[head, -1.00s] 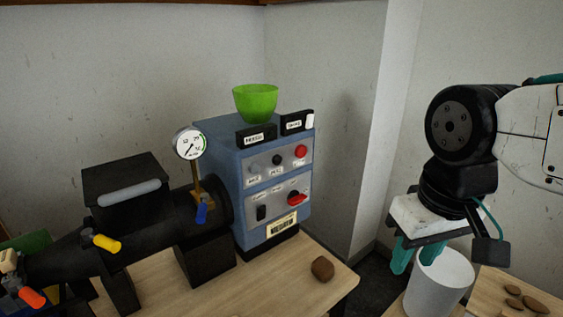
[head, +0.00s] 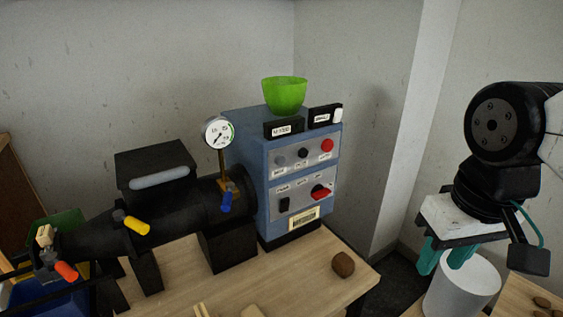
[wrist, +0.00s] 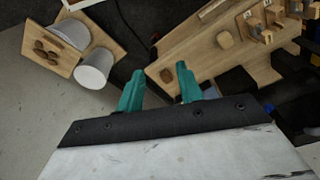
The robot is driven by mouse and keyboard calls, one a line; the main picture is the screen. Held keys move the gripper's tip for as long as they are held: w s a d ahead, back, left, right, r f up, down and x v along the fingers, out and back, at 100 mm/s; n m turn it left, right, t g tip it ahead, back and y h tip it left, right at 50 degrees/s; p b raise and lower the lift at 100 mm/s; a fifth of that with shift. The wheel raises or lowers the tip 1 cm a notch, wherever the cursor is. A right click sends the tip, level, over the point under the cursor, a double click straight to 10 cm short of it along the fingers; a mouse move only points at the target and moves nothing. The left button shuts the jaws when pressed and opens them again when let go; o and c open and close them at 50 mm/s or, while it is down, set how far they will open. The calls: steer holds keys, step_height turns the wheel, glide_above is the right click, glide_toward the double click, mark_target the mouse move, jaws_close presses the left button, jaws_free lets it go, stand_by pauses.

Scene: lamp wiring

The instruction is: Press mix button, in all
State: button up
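The blue machine box (head: 262,170) stands on the wooden table, with two grey control panels on its front. The upper panel has a grey button (head: 280,161), a black button (head: 303,153) and a red button (head: 327,145); their labels are too small to read surely. The lower panel has a black switch (head: 284,205) and a red knob (head: 320,191). My gripper (head: 447,262) is at the right, well apart from the panel, with teal fingers pointing down. In the wrist view my gripper (wrist: 158,85) has its fingers spread with nothing between them.
A green bowl (head: 284,95) sits on top of the box. A black barrel (head: 110,222) with a gauge (head: 217,133) and coloured handles extends left. A brown lump (head: 343,265) lies on the table (head: 205,290). A white cylinder (head: 463,287) stands below my gripper.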

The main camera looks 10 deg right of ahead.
jaws_close()
stand_by(1.5)
